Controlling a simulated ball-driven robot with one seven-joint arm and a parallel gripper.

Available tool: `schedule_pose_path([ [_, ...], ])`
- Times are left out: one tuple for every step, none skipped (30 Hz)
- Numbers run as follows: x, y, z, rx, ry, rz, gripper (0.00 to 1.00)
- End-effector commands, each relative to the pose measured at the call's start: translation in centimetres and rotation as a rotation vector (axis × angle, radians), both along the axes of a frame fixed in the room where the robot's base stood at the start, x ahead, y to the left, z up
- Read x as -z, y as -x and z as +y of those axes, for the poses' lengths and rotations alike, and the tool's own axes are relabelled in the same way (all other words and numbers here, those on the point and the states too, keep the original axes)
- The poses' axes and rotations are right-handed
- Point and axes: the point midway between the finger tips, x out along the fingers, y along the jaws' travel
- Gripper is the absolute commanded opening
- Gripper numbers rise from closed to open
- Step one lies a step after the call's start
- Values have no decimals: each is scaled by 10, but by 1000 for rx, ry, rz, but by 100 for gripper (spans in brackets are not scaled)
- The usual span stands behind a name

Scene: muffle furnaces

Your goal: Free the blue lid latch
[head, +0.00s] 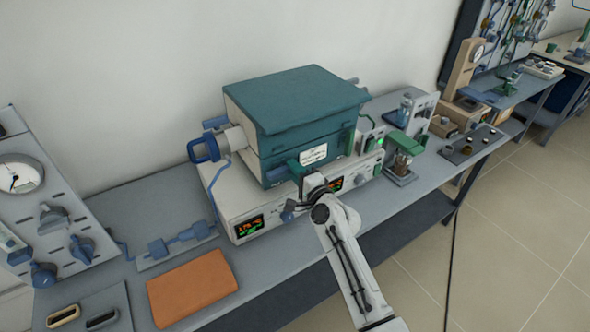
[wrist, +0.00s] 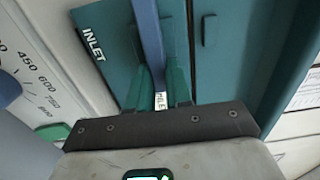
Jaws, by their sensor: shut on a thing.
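The teal-lidded furnace (head: 300,105) stands on a pale control base on the bench, its lid down. In the wrist view the blue lid latch (wrist: 148,32) is a long narrow bar running up the teal furnace front. My gripper (wrist: 159,88) is shut on this bar, with a green finger on each side. In the head view my gripper (head: 300,178) is at the lower front of the furnace, mostly hidden by my wrist. A blue piece of the latch (head: 293,166) shows just above it. The latch's far end is out of the wrist view.
A blue clamp-like fitting (head: 204,148) juts from the furnace's left side. An orange pad (head: 192,287) lies on the bench at front left. A gauge panel (head: 50,215) leans at far left.

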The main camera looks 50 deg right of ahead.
Motion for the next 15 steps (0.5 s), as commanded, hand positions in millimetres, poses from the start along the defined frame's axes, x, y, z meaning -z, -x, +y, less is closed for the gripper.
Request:
schedule_pose_path([
  [1,1,-1,1,-6,0,0],
  [1,1,-1,1,-8,0,0],
  [1,1,-1,1,-9,-1,0],
  [1,1,-1,1,-10,-1,0],
  [2,1,-1,1,-10,-1,0],
  [2,1,-1,1,-10,-1,0],
  [2,1,-1,1,-10,-1,0],
  [2,1,-1,2,-10,-1,0],
  [2,1,-1,2,-10,-1,0],
  [2,1,-1,2,-10,-1,0],
  [2,1,-1,2,-10,-1,0],
  [2,1,-1,2,-10,-1,0],
  [2,1,-1,2,-10,-1,22],
  [2,1,-1,2,-10,-1,25],
  [2,1,-1,2,-9,-1,29],
])
